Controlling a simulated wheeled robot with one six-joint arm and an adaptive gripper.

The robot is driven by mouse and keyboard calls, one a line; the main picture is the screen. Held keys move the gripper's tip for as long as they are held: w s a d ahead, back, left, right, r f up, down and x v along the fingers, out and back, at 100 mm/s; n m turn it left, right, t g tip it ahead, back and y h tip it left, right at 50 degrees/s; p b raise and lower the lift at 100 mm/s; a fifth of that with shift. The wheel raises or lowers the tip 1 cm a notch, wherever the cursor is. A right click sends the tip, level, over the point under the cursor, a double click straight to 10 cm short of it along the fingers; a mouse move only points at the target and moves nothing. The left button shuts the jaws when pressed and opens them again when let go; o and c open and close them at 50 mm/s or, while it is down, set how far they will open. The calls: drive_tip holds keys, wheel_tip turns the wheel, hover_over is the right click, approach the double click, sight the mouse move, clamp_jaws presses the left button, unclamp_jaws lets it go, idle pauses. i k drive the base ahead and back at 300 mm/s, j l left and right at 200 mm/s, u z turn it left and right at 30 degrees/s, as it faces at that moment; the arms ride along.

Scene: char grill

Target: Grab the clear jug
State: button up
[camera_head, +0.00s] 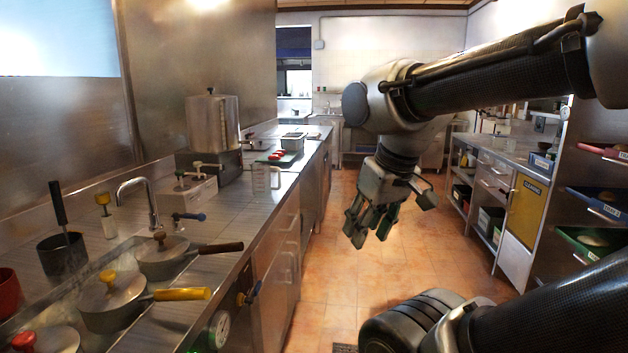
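A clear jug (266,179) stands upright on the left steel counter, near its front edge and beyond the tap. It is small and see-through, so its outline is faint. My gripper (371,228) hangs over the aisle to the right of the counter, pointing down, with its fingers apart. Nothing shows between the fingers. It is clear of the jug, with a gap between them in the picture.
Lidded pans (112,297) with handles jutting out sit at the near counter. A tap (140,200), a steel pot (213,122) and a green board (278,157) with red items are also on it. Shelving (524,215) lines the right. The tiled floor (325,260) between is clear.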

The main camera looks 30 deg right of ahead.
sight(261, 171)
drive_tip(key=z, duration=0.35)
drive_tip(key=i+l, duration=0.55)
drive_tip(key=i, duration=0.2)
drive_tip(key=i+l, duration=0.55)
drive_tip(key=i, duration=0.2)
drive_tip(key=i+l+u, duration=0.1)
drive_tip(key=i+l, duration=0.5)
drive_tip(key=i, duration=0.2)
